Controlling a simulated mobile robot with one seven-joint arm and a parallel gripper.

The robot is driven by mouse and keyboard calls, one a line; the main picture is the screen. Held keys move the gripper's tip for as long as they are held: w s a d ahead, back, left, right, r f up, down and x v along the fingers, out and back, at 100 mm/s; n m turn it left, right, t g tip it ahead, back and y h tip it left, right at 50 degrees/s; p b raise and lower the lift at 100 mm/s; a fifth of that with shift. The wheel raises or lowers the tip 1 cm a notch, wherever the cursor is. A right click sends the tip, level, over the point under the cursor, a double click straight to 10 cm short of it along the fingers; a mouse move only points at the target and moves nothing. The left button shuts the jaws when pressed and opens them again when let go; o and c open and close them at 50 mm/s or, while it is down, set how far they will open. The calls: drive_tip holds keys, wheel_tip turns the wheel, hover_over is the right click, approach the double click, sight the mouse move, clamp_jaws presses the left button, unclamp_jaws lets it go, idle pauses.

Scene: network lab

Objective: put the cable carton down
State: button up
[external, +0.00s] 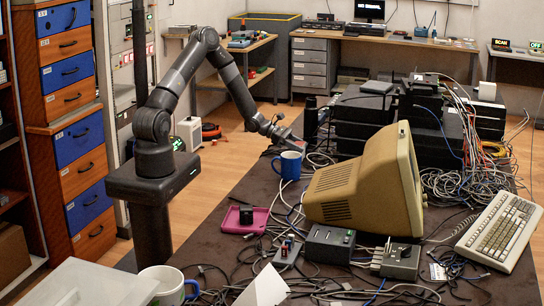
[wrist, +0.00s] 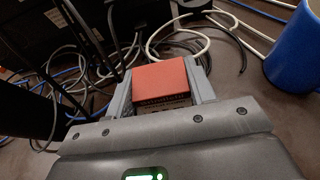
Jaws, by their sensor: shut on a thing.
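My gripper (wrist: 165,92) is shut on the cable carton (wrist: 163,76), a small box with an orange-red top and a dark printed side, which sits between its two grey fingers in the wrist view. In the external view my gripper (external: 287,137) is over the dark table (external: 215,262), just behind the blue mug (external: 287,166). The carton is too small there to make out clearly. I cannot tell whether the carton touches the table.
The blue mug also shows at the right of the wrist view (wrist: 295,52). Cables lie beyond the carton. A beige monitor (external: 360,190), stacked black equipment (external: 370,120) and a pink tray (external: 240,222) stand on the table. Bare tabletop shows around the pink tray.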

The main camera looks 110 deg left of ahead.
drive_tip(key=shift+f, duration=0.25)
drive_tip(key=shift+f, duration=0.1)
drive_tip(key=o, duration=1.1)
drive_tip(key=shift+c, duration=0.2)
drive_tip(key=v, duration=1.2)
